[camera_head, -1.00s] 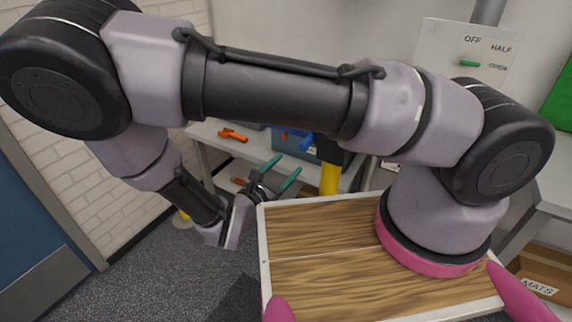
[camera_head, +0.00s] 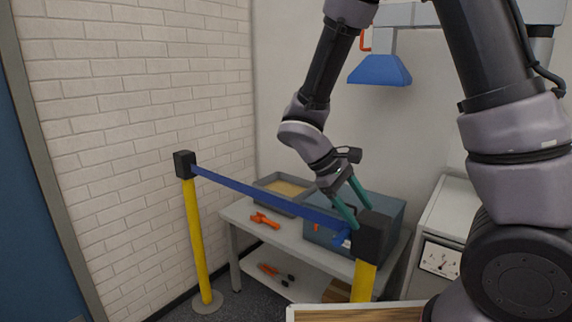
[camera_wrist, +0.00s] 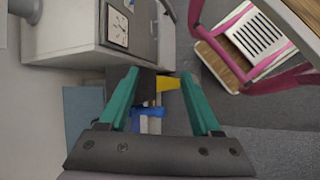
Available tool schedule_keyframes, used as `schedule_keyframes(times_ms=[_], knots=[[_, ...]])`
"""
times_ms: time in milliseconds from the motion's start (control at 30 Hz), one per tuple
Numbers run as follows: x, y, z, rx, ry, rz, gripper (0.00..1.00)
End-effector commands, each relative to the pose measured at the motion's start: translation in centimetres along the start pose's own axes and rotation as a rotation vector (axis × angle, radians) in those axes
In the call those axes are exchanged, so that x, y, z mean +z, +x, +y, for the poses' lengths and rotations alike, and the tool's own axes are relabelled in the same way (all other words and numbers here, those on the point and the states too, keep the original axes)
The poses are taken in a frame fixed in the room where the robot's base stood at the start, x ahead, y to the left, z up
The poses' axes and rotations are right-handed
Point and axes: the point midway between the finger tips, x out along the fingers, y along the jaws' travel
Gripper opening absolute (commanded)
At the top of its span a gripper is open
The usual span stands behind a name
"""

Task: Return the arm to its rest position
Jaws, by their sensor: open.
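My gripper (camera_head: 360,213) shows in the camera_head view with its two teal fingers pointing down, just behind the black head of the right yellow barrier post (camera_head: 364,280). In the camera_wrist view my gripper (camera_wrist: 163,80) has its fingers spread, with nothing held between them. My arm is raised and reaches forward, bent down at the wrist. Between the fingers in the camera_wrist view I see the post's dark head, yellow and a blue part, all farther off.
A blue belt (camera_head: 260,194) links the left yellow post (camera_head: 197,240) to the right one. Behind it, a grey bench (camera_head: 240,217) carries a blue-grey bin (camera_head: 390,207), a tray (camera_head: 275,178) and an orange tool (camera_head: 265,220). A blue hood (camera_head: 380,70) hangs above. A cabinet with a gauge (camera_head: 440,260) stands right.

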Motion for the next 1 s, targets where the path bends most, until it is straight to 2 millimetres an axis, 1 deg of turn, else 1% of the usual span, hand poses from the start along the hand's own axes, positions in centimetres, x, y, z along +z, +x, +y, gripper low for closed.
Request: schedule_keyframes(times_ms=[33,167,300,467,600,700,800,900,1000], knots=[[0.9,-0.9,1.1,-0.071,0.075,0.04,0.65],[3.1,-3.0,3.3,-0.234,0.254,0.141,0.65],[5.7,-5.4,5.7,-0.386,0.451,0.265,0.65],[9.1,-8.2,8.3,-0.526,0.677,0.424,0.65],[12.3,-10.5,10.2,-0.616,0.869,0.576,0.65],[14.3,-12.0,11.2,-0.656,0.987,0.678,0.65],[16.0,-13.2,11.9,-0.68,1.074,0.76,0.65],[17.0,-13.9,12.2,-0.69,1.128,0.813,0.65],[17.4,-14.2,12.3,-0.696,1.152,0.837,0.65]])
